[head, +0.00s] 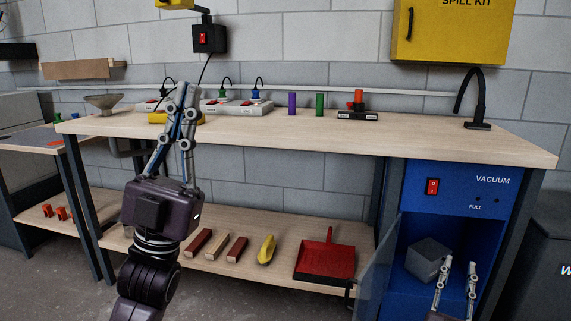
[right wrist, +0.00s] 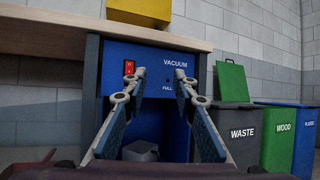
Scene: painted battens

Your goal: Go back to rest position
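My left gripper (head: 186,90) stands in front of the workbench, pointing up and away. Its fingertips look close together in front of the back of the bench top. A blue surface shows between its fingers, and I cannot tell whether this is a finger pad or something held. My right gripper (head: 460,262) is low at the right, in front of the open blue vacuum cabinet (head: 455,180). In the right wrist view its two fingers (right wrist: 160,73) are apart with nothing between them. A grey block (head: 427,258) is inside the cabinet, beyond the right gripper.
The wooden workbench (head: 370,138) carries power strips (head: 237,107), a purple cylinder (head: 292,103), a green cylinder (head: 320,104) and a black hose (head: 468,92). Short battens (head: 217,247), a yellow object (head: 266,249) and a red dustpan (head: 326,259) lie on the lower shelf. Bins (right wrist: 240,130) stand right.

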